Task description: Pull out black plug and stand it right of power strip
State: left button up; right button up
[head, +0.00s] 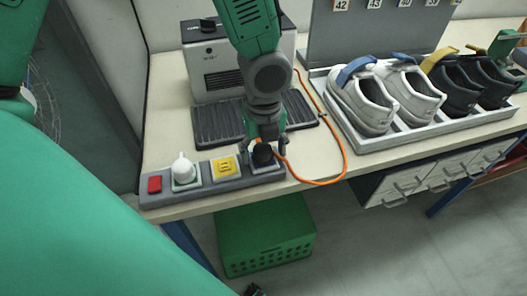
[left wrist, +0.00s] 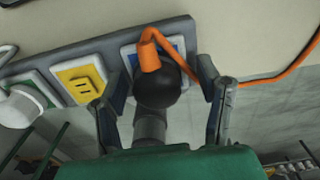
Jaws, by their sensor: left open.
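The grey power strip (head: 213,184) lies along the table's front edge. The black plug (head: 263,153) with an orange cord sits at the blue socket at the strip's right end. It also shows in the left wrist view (left wrist: 157,88), where the socket's blue face (left wrist: 177,47) shows behind it. My left gripper (head: 265,148) points down over the plug. In the left wrist view its open fingers (left wrist: 165,100) stand on either side of the plug, with gaps visible. The plug's prongs are hidden. My right gripper does not show clearly.
The strip also has a red switch (head: 155,184), a white plug (head: 183,168) and an empty yellow socket (head: 224,167). The orange cord (head: 342,150) loops across the table to the right. A shoe tray (head: 400,141) stands farther right. A green crate (head: 265,235) is below.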

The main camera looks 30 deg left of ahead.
aim_at(263, 147)
pick_arm(q)
jog(key=shift+d, duration=0.15)
jog(key=shift+r+p, duration=0.1)
jog(key=shift+p, duration=0.25)
jog(key=shift+a, duration=0.2)
grip_shut()
jog(key=shift+d+r+p, duration=0.1)
jog(key=shift+r+p, duration=0.7)
jog(key=shift+p, duration=0.1)
jog(key=shift+r+p, duration=2.15)
jog(key=shift+p, duration=0.15)
